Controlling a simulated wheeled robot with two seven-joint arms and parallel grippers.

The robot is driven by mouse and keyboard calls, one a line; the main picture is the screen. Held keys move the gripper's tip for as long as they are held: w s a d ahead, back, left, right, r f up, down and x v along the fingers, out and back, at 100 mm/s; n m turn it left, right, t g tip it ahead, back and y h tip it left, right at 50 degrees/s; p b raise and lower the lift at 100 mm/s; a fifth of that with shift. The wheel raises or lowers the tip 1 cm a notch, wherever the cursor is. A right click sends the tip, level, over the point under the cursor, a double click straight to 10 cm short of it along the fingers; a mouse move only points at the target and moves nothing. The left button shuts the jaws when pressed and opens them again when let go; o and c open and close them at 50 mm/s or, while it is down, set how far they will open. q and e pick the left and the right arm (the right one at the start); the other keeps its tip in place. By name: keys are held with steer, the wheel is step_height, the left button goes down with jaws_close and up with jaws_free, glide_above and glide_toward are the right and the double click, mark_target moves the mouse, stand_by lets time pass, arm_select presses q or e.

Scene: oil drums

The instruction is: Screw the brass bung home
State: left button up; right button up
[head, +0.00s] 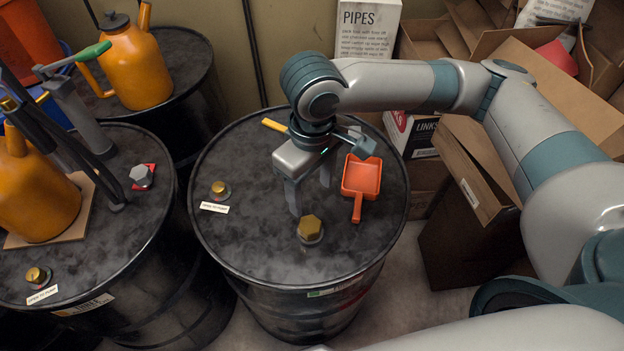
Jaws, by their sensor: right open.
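The middle black drum (240,250) has a large brass hex bung (310,229) near the front of its lid, upright with a grey ring at its base. I cannot tell how deep it sits. A smaller brass bung (220,190) is at the lid's left, beside a white label. My right gripper (311,196) is above the same lid, pointing down, open, with nothing seen between its fingers. Its fingertips are just behind the large bung and appear apart from it. My left gripper is not in view.
An orange scoop (361,182) lies on the lid right of my gripper, and a yellow-handled tool (275,126) is behind it. The left drum (110,243) carries an orange can (36,190) and a pump (75,115). Cardboard boxes (470,180) stand at right.

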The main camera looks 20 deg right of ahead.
steer(key=shift+d+r, duration=0.1)
steer(key=shift+r, duration=1.55)
